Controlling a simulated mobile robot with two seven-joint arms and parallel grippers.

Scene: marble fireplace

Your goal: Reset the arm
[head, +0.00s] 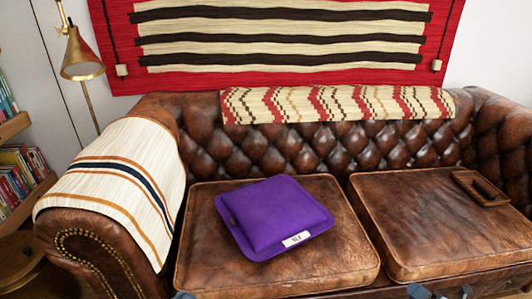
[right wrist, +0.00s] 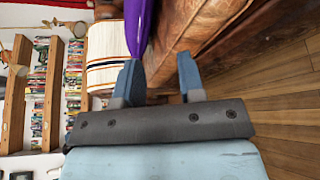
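My right gripper (head: 441,291) shows only its two fingertips at the bottom edge of the head view, in front of the right seat cushion. In the right wrist view its blue fingers (right wrist: 160,78) stand apart with nothing between them, so it is open and empty. A small blue-grey tip (head: 183,295) at the bottom edge of the head view looks like part of my left gripper; the rest is out of frame. A purple pillow (head: 275,215) with a white label lies flat on the left seat cushion, apart from both grippers. It also shows in the right wrist view (right wrist: 138,25).
A brown leather sofa (head: 270,150) fills the head view. A striped blanket (head: 115,180) covers its left arm, and a patterned one (head: 340,104) its back. A small brown tray (head: 481,188) sits on the right cushion. A brass lamp (head: 82,58) and bookshelves (head: 20,180) stand left.

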